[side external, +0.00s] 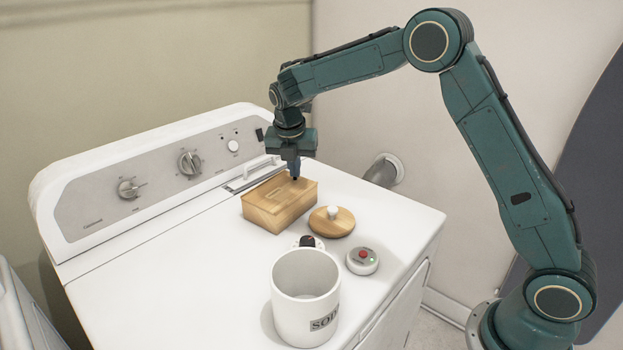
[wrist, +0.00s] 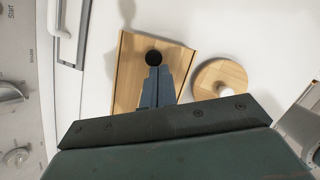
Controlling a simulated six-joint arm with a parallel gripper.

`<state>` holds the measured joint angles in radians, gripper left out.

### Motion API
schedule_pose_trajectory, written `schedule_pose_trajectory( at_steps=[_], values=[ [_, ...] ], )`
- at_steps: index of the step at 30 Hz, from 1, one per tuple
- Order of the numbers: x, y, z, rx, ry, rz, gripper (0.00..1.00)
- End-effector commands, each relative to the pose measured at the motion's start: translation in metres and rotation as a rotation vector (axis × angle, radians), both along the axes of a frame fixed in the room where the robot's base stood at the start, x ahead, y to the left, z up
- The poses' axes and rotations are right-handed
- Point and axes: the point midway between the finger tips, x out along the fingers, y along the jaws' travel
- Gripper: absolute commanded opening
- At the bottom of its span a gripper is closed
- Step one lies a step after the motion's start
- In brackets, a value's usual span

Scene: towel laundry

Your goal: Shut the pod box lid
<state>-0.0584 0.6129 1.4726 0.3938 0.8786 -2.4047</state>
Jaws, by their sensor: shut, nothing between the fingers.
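The pod box (side external: 268,218) is a light wooden box on top of the white machine. Its flat lid (side external: 278,190) lies over the box with no clear gap along the visible sides. In the wrist view the lid (wrist: 180,57) fills the middle, with a dark round spot (wrist: 153,58) at my fingertips; I cannot tell whether it is a hole, a knob or part of the fingers. My gripper (side external: 295,177) points down at the lid's far part, fingers together and empty. It is at or just above the lid; contact is unclear. The fingers also show in the wrist view (wrist: 154,72).
A round wooden lid (side external: 343,226) with a white knob lies right of the box. A white open jar (side external: 291,318) labelled SODA stands in front. A small device with a red button (side external: 362,260) and a dark-topped item (side external: 308,242) are between. The control panel (side external: 160,180) rises behind.

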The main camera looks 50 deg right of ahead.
Motion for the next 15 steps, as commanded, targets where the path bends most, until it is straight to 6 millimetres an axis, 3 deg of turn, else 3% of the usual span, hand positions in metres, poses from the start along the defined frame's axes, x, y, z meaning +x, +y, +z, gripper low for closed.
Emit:
schedule_pose_trajectory(
  at_steps=[11, 15],
  values=[
    [-0.020, 0.033, 0.010, 0.000, -0.004, 0.003, 0.00],
    [-0.022, 0.037, 0.035, 0.001, -0.006, 0.002, 0.00]
  ],
)
